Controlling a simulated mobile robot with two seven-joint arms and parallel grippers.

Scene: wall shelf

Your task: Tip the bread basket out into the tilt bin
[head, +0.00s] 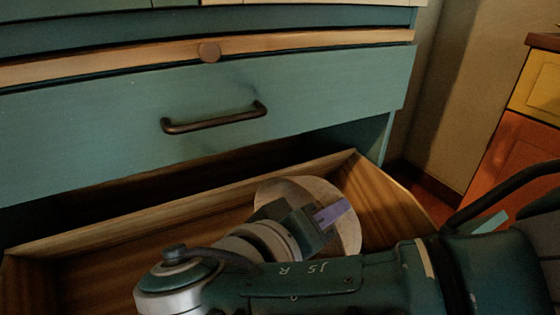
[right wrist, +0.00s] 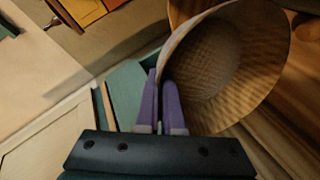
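The woven basket (head: 347,236) is tan and round, and it is tipped on its side over the open wooden tilt bin (head: 110,262). My right gripper (head: 333,213) has its purple fingers at the basket's rim. In the right wrist view, the fingers of my right gripper (right wrist: 160,100) are close together on the rim of the basket (right wrist: 225,65), one on each side of its wall. The visible inside of the basket looks empty. No bread shows in either view; much of the bin's floor is hidden by my right arm. My left gripper is out of view.
A teal drawer front (head: 300,90) with a dark handle (head: 215,118) is above the bin. An orange and yellow cabinet (head: 515,150) stands at the right, past a strip of bare wall.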

